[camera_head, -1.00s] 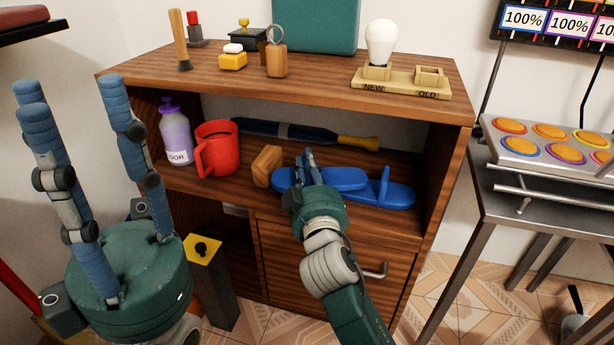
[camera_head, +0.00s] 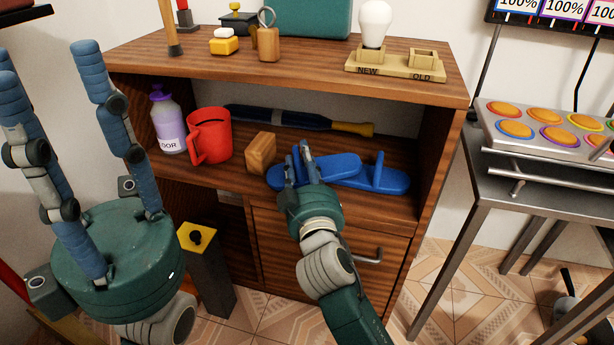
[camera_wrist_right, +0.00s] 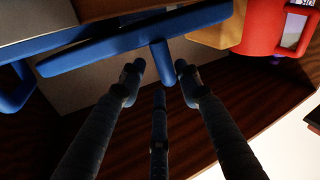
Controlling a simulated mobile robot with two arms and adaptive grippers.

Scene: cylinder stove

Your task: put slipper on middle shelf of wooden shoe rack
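Two blue slippers lie on the inner shelf (camera_head: 235,180) of a wooden cabinet: the left slipper (camera_head: 338,168) and the right slipper (camera_head: 392,182), which overlap in the head view. My right gripper (camera_head: 302,155) is at the left slipper. In the right wrist view, a blue upright strap (camera_wrist_right: 160,60) stands between the fingertips of this gripper (camera_wrist_right: 159,78). Gaps show on both sides of the strap, so the fingers look open around it. My left gripper (camera_head: 50,70) is open and empty, left of the cabinet. I see no separate shoe rack.
A bulb stand (camera_head: 395,66) is on top. A metal table (camera_head: 535,190) stands right, a dark post (camera_head: 205,270) in front.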

